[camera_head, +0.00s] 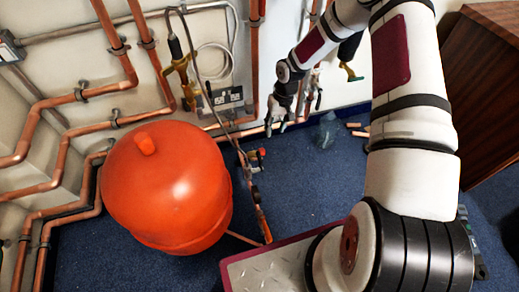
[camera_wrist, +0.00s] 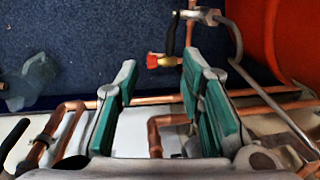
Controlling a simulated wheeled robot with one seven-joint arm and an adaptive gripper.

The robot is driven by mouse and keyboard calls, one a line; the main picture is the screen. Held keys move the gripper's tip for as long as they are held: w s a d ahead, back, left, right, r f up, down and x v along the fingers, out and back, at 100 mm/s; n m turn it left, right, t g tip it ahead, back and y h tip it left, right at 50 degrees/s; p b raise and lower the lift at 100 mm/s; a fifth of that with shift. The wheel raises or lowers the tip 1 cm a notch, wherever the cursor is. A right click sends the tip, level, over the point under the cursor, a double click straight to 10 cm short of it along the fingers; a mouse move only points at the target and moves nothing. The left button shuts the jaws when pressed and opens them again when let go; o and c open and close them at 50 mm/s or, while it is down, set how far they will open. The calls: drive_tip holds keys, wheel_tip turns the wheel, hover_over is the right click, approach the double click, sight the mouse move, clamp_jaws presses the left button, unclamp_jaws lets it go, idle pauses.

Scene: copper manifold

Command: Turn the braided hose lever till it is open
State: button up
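The grey braided hose (camera_head: 208,92) hangs from the wall pipes beside the red tank and ends at a small valve (camera_head: 252,158) with a red cap. In the wrist view the hose (camera_wrist: 237,45) curves at the upper right to metal fittings (camera_wrist: 205,15). A dark curved handle (camera_wrist: 171,35), perhaps the lever, stands by the red and brass cap (camera_wrist: 160,61); its exact setting is unclear. My gripper (camera_head: 279,127) is near the wall, to the right of the hose. Its green-padded fingers (camera_wrist: 160,82) are apart and empty, short of the valve.
The red tank (camera_head: 168,190) stands left of the valve. Copper pipes (camera_head: 75,97) run along the wall, and one (camera_wrist: 160,97) crosses behind the fingers. A socket (camera_head: 228,97) is on the wall.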

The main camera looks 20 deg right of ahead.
drive_tip(key=y, duration=0.1)
approach(260, 157)
drive_tip(key=b+x, duration=0.4)
drive_tip(key=x, duration=0.4)
drive_tip(key=shift+s+f, duration=0.1)
drive_tip(key=shift+f, duration=0.15)
clamp_jaws()
